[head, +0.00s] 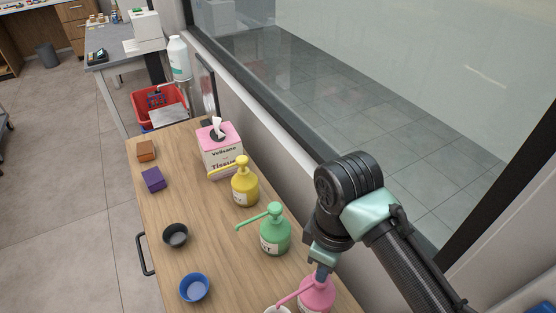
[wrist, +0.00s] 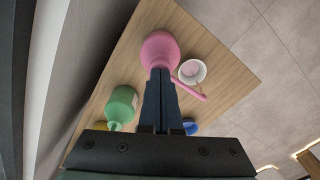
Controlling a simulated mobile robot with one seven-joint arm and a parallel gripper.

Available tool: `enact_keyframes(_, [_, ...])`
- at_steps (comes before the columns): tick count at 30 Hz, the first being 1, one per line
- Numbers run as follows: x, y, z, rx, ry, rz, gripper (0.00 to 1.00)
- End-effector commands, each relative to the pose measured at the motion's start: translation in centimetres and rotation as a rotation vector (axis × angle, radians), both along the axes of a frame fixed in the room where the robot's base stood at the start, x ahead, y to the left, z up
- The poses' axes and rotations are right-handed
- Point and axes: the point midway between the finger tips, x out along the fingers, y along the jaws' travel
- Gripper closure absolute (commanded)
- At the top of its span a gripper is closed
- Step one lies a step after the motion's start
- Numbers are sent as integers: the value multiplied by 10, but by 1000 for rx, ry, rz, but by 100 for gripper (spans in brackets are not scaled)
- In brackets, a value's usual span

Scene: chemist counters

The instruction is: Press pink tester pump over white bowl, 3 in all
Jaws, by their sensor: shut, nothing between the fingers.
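The pink tester pump bottle (head: 317,294) stands at the near end of the wooden counter, partly cut off by the frame's lower edge. It also shows in the wrist view (wrist: 159,50). Its pink nozzle reaches out over the white bowl's side. The white bowl (wrist: 203,77) stands beside the bottle, with a pinkish patch inside; only its rim (head: 270,309) shows in the head view. My gripper (head: 319,274) is shut and empty, pointing down at the top of the pink pump. In the wrist view its fingertips (wrist: 160,72) overlap the pump head; I cannot tell whether they touch.
A green pump bottle (head: 275,237) and a yellow one (head: 244,187) stand farther along the counter. A blue bowl (head: 194,288) and a black bowl (head: 175,235) are to the left. A tissue box (head: 221,150), orange box (head: 146,150) and purple box (head: 153,179) sit at the far end.

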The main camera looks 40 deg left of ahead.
Motion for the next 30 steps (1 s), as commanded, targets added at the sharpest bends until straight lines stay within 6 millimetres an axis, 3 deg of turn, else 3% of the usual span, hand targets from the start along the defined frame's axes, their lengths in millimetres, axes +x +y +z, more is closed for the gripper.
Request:
enact_keyframes(8, [-1, -1, -3, -4, 4, -1, 100])
enact_keyframes(24, [-1, 0, 27, -1, 4, 0, 100])
enact_keyframes(30, [-1, 0, 27, -2, 3, 0, 100])
